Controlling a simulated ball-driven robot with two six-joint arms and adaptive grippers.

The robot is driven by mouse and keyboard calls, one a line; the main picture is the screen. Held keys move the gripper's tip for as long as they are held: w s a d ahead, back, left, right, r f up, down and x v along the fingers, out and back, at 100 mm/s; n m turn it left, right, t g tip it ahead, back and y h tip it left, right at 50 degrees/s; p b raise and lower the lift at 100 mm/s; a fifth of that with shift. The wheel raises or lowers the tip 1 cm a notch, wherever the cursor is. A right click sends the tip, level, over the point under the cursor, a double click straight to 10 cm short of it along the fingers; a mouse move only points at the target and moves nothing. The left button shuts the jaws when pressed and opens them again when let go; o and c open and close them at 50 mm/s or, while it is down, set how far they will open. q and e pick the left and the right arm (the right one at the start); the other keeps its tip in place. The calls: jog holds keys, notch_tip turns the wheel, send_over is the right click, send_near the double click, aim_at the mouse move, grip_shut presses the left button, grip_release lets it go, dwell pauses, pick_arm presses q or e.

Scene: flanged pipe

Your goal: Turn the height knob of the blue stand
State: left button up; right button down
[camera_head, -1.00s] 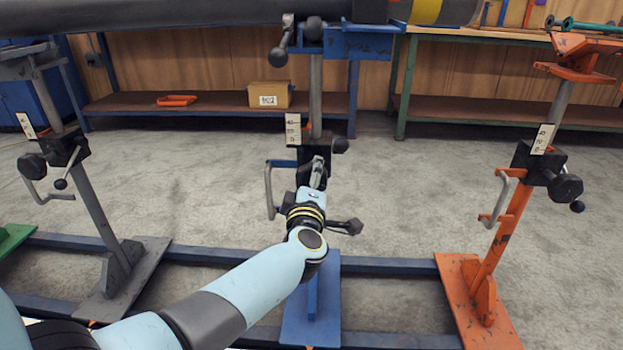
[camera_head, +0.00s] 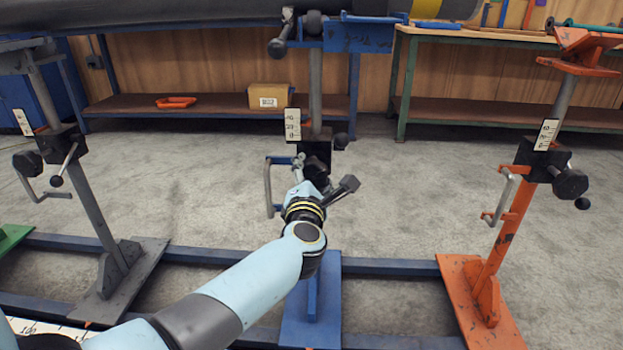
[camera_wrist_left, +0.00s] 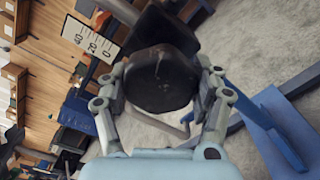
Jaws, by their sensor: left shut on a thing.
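The blue stand (camera_head: 312,310) stands in the middle of the head view, with a grey post and a white scale plate (camera_head: 292,124). My left gripper (camera_head: 308,172) is at the dark collar of this stand. In the left wrist view its two fingers close around the sides of a round black knob (camera_wrist_left: 162,78), and the scale plate (camera_wrist_left: 90,40) shows behind it. In the head view the gripper mostly hides the knob. My right gripper is in neither view.
A grey stand (camera_head: 85,200) is at the left and an orange stand (camera_head: 505,240) at the right. A grey crank handle (camera_head: 268,188) and a black ball (camera_head: 341,141) flank the held knob. Blue rails (camera_head: 390,266) cross the floor.

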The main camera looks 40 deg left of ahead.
pick_arm(q)
jog(key=n, duration=0.2)
jog(key=n+b, duration=0.1)
jog(key=n, duration=0.1)
jog(key=n+b, duration=0.1)
jog(key=n, duration=0.1)
jog(key=shift+f, duration=0.3)
jog(key=n+b, duration=0.3)
jog(key=n, duration=0.2)
jog(key=shift+n, duration=0.4)
jog(key=shift+r+n+b, duration=0.1)
jog(key=shift+n+b, duration=0.85)
jog(key=shift+n, duration=1.25)
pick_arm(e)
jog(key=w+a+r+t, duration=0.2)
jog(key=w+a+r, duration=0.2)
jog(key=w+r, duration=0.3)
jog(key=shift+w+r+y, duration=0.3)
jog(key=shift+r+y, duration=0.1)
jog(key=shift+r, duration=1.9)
pick_arm(q)
jog(key=o, duration=1.2)
jog(key=shift+r, duration=0.1)
jog(key=shift+s+d, duration=0.1)
jog(key=shift+d, duration=0.05)
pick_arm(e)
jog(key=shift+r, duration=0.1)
pick_arm(q)
jog(key=v, duration=0.7)
jog(key=shift+s+d, duration=0.1)
